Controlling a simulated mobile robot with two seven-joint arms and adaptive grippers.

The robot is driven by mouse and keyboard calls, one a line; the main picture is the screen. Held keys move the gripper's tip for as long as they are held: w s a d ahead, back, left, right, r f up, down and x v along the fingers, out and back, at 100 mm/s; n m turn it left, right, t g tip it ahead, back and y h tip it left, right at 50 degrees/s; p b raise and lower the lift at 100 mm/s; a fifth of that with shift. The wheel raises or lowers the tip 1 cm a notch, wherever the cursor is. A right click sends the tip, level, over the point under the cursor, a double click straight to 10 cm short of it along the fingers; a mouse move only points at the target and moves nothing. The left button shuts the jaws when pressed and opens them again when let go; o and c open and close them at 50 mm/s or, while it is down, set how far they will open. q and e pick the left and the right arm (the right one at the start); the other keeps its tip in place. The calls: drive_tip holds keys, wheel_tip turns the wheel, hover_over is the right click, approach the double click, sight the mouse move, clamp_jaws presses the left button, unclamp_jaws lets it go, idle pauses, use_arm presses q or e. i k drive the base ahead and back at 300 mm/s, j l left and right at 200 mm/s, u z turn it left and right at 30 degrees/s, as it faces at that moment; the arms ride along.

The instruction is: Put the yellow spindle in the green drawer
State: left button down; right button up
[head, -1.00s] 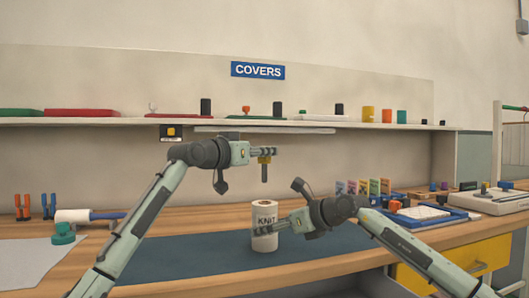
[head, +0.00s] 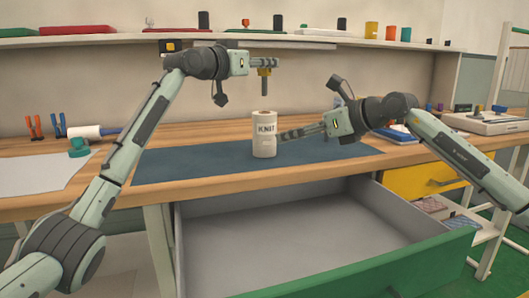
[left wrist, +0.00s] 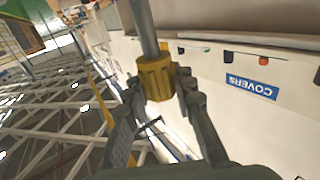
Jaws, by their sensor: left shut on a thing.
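My left gripper (head: 268,64) is shut on the yellow spindle (head: 265,72) above the blue mat. The spindle has a yellow collar and a grey rod that hangs straight down. In the left wrist view its yellow ribbed collar (left wrist: 155,77) sits between the fingers. The green drawer (head: 400,264) is pulled out below the bench's front edge; the part of its grey inside that shows is empty. The held spindle is behind and above the drawer. My right gripper (head: 286,135) is low beside the white KNIT roll; its finger gap is unclear.
The KNIT roll (head: 264,134) stands on the blue mat (head: 205,160). A yellow drawer (head: 412,181) is at the right. A white shelf (head: 120,39) with lids and cylinders runs behind. Tools and a white roll lie at the bench's left.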

sight(287, 248)
drive_tip(key=k, duration=1.35)
